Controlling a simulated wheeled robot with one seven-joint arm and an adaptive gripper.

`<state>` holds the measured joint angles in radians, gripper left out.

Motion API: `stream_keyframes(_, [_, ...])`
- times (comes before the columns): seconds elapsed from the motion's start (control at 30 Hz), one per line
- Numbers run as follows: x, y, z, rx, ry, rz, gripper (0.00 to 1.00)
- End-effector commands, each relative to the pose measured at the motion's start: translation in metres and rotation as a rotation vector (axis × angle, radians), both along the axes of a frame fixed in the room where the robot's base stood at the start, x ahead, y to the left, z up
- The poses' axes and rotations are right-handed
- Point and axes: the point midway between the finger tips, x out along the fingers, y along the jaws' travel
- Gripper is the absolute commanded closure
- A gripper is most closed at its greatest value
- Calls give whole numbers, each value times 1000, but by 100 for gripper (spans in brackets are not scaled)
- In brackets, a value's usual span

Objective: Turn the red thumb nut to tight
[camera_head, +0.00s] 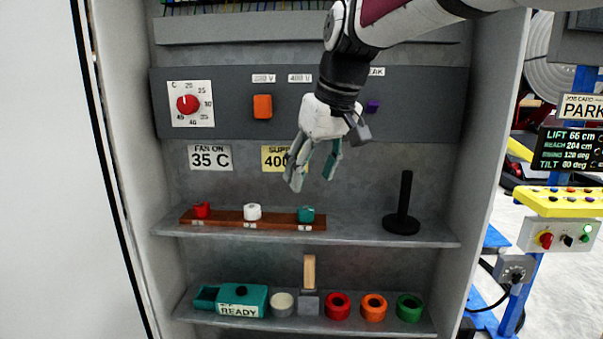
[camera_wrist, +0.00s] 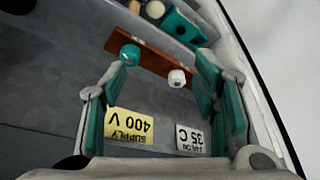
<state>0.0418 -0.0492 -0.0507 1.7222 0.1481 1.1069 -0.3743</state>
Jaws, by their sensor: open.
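The red thumb nut (camera_head: 202,210) sits at the left end of a brown wooden bar (camera_head: 229,220) on the upper shelf. A white nut (camera_head: 252,212) is at the bar's middle and a teal nut (camera_head: 305,214) at its right end. My gripper (camera_head: 312,181) is open and empty in front of the cabinet's back wall, above the bar's right end and well right of the red nut. In the wrist view, my gripper's fingers (camera_wrist: 160,75) are spread, with the teal nut (camera_wrist: 130,54) and white nut (camera_wrist: 177,78) between them. The red nut is not visible there.
A black post on a round base (camera_head: 402,222) stands at the upper shelf's right. The lower shelf holds a teal box (camera_head: 243,297), a wooden-handled block (camera_head: 309,278) and several coloured rings. Above are a dial (camera_head: 188,104) and an orange switch (camera_head: 262,106). Cabinet walls close both sides.

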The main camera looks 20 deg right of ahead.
Motion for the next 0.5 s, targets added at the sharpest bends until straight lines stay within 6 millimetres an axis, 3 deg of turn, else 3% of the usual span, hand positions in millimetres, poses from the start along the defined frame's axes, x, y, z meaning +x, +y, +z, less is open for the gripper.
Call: stream_keyframes(0.5, [-8,1,-2,-1,-1,-8,45])
